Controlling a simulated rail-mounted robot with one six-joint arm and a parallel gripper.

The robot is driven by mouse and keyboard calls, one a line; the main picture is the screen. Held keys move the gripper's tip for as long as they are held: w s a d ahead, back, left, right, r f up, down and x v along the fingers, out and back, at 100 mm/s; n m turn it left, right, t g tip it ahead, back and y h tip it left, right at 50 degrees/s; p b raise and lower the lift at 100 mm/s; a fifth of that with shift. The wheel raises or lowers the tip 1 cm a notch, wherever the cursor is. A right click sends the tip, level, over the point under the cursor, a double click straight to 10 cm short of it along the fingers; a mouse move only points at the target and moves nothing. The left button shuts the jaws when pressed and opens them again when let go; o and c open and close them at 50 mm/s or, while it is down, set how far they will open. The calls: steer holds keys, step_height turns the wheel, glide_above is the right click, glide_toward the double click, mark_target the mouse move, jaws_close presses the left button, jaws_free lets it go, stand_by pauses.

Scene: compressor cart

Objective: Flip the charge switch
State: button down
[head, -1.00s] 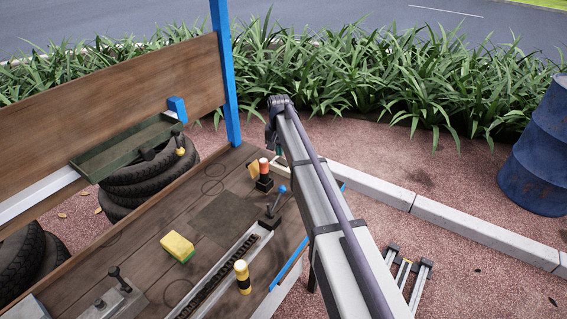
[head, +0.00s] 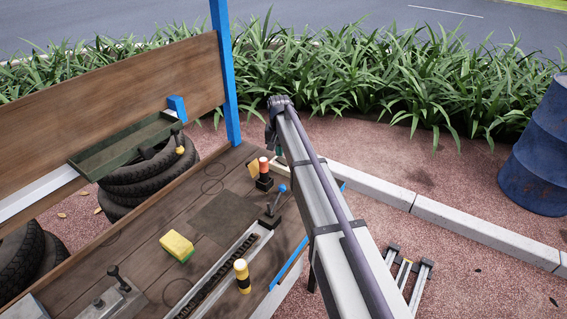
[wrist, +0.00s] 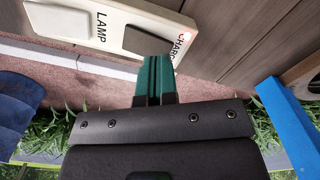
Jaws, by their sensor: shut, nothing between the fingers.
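The other rocker, the lamp switch (wrist: 62,15), is beside the word LAMP, to the left. My gripper (wrist: 154,62) has green fingers shut together and empty. Their tips overlap the lower right part of the charge switch in the picture; I cannot tell whether they touch it. In the head view my arm hides the panel and most of the gripper.
The wooden cart deck holds a yellow sponge (head: 177,246), a blue-knobbed lever (head: 276,203), a black-and-yellow post (head: 242,276) and a red-and-white post (head: 264,174). A blue upright (head: 226,90) stands behind. A blue drum (head: 537,150) is at right, over open paving.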

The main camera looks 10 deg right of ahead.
steer(key=shift+f+b, duration=0.95)
steer(key=shift+f, duration=0.05)
stand_by(0.3)
step_height(320, 180, up, 7)
steer(key=p, duration=0.7)
steer(key=shift+r, duration=0.15)
steer(key=s+n, duration=0.3)
steer(key=s, duration=3.3)
steer(key=c, duration=1.8)
jaws_free()
steer(key=shift+c, duration=0.2)
